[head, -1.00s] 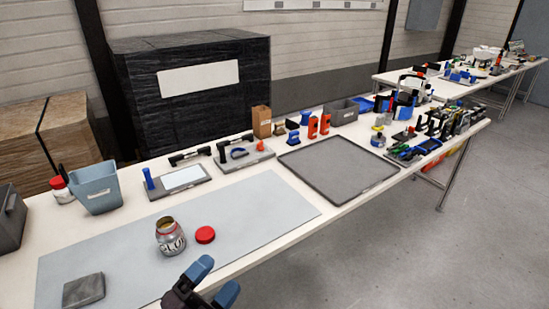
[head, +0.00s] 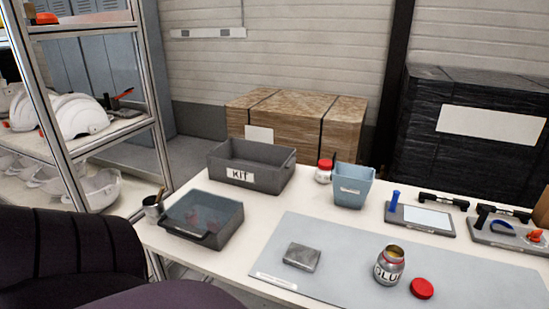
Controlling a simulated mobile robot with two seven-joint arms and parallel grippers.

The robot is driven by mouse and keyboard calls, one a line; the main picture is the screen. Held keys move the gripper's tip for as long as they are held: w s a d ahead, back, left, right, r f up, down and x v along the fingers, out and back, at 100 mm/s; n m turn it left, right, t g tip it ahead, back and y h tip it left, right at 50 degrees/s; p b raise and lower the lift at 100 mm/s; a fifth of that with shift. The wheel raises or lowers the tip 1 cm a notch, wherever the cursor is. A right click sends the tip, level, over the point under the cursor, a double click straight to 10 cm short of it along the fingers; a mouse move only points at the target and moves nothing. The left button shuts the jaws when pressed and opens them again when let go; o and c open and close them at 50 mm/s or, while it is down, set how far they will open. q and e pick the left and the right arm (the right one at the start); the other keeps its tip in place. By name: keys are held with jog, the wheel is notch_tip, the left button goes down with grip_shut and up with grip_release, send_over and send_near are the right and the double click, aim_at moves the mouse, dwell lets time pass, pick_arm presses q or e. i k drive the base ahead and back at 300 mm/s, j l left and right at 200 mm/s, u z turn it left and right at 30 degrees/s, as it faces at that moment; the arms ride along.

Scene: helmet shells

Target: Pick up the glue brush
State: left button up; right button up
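A small metal cup (head: 152,209) stands at the left end of the table, left of a dark grey tray. A thin brown handle (head: 160,193) sticks up out of it. It may be the glue brush, but its lower end is hidden in the cup. An open glue jar (head: 389,266) stands on the grey-blue mat (head: 340,262), with its red lid (head: 422,288) lying beside it. Neither gripper shows in the head view.
A grey block (head: 301,257) lies on the mat. Behind are a KIT bin (head: 250,168), a blue bin (head: 352,186) and a red-capped white bottle (head: 324,172). The dark tray (head: 203,217) is beside the cup. A helmet shelf (head: 120,142) stands left. Large dark shapes fill the lower left.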

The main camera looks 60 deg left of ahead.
aim_at(162, 189)
jog(key=k+j+u, duration=0.1)
jog(key=u, duration=2)
jog(key=i+j, duration=0.1)
jog(key=j, duration=0.6)
jog(key=i+j, duration=0.15)
jog(key=j, duration=0.15)
